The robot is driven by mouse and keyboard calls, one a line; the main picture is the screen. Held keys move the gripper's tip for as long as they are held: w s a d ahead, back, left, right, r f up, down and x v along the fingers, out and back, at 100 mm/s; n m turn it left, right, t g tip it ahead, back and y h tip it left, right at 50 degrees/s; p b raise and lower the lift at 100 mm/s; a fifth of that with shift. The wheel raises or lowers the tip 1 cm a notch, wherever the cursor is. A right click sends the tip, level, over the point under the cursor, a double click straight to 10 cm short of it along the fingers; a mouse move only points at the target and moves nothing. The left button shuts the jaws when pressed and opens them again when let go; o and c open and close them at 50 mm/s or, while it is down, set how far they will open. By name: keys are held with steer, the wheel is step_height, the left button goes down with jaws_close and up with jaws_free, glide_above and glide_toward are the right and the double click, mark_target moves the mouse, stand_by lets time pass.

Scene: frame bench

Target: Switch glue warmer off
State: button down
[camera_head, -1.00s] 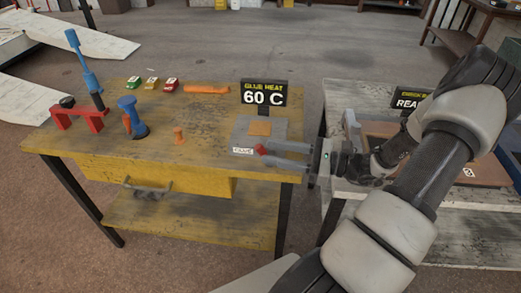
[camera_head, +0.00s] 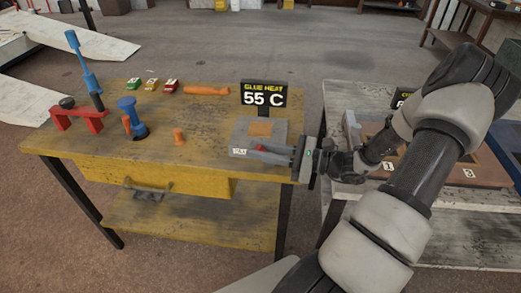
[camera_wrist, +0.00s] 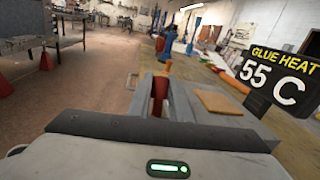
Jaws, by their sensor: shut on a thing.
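The glue warmer (camera_head: 243,133) is a grey box with an orange pad (camera_head: 260,129) on top, at the right end of the yellow bench. Its black sign (camera_head: 264,95) reads "GLUE HEAT 55 C" and also shows in the wrist view (camera_wrist: 270,77). A red switch lever (camera_head: 259,148) is at its front, beside a small white label (camera_head: 239,152). My gripper (camera_head: 266,152) is shut on the red lever. In the wrist view the red lever (camera_wrist: 160,90) shows between the fingers. The fingers partly hide it, and its on or off position cannot be told.
The yellow bench (camera_head: 205,160) holds a red stand (camera_head: 78,119), a blue spool-like part (camera_head: 130,112), small toy cars (camera_head: 152,84) and orange pieces (camera_head: 206,90). A second bench (camera_head: 440,215) with a brown board stands close at the right, under my arm.

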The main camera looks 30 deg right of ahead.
steer(key=shift+w+a+r+g+h+p, duration=0.15)
steer(key=shift+g+h+p, duration=0.2)
steer(key=shift+p, duration=0.5)
steer(key=shift+f+h, duration=0.25)
steer(key=shift+f, duration=0.15)
steer(key=c, duration=1.6)
jaws_free()
steer(key=p+v, duration=0.1)
steer(key=v, duration=1.6)
steer(key=shift+d+r, duration=0.1)
steer(key=shift+d, duration=0.1)
